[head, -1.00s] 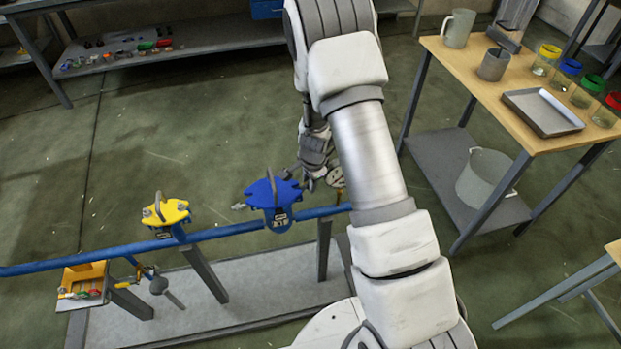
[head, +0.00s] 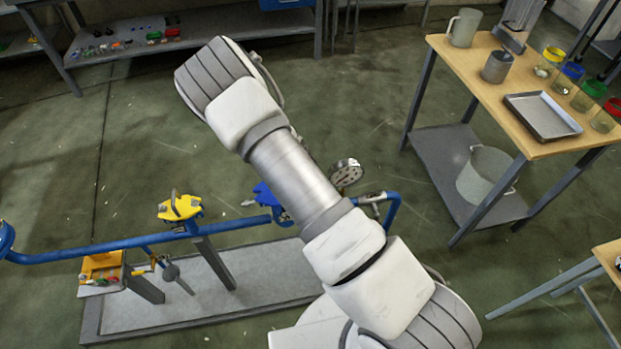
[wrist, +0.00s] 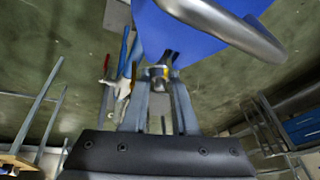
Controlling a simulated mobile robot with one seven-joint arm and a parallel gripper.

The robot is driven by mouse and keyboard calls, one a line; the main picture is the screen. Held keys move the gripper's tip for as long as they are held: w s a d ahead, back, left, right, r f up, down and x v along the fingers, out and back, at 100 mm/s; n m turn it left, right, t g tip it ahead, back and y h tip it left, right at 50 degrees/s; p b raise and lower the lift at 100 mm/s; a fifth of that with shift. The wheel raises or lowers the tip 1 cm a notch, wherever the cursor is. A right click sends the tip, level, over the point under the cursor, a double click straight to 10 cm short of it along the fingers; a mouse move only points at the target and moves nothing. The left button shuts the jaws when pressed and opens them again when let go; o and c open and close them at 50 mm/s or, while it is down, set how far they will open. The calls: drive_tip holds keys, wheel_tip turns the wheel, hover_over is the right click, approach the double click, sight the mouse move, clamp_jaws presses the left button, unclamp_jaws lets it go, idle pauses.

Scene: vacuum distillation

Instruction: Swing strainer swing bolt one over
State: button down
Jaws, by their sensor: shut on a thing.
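The blue strainer cover (head: 266,194) sits on the blue pipe in the head view, mostly hidden behind my arm. In the wrist view the blue cover (wrist: 200,30) fills the top, with its curved grey handle (wrist: 235,28) across it. My gripper is hidden in the head view.
A yellow cover (head: 180,207) stands left on the blue pipe (head: 120,246). A gauge (head: 346,173) is just right of my arm. An orange bin (head: 101,267) hangs low at left. A wooden-topped table (head: 460,60) with vessels and a tray (head: 543,116) is at right.

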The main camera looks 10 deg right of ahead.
drive_tip(key=shift+s+f, duration=0.1)
drive_tip(key=shift+s, duration=0.05)
drive_tip(key=c, duration=0.9)
unclamp_jaws()
drive_tip(key=shift+c, duration=0.2)
drive_tip(key=p+v, duration=0.2)
drive_tip(key=v, duration=1.5)
drive_tip(key=shift+r, duration=0.3)
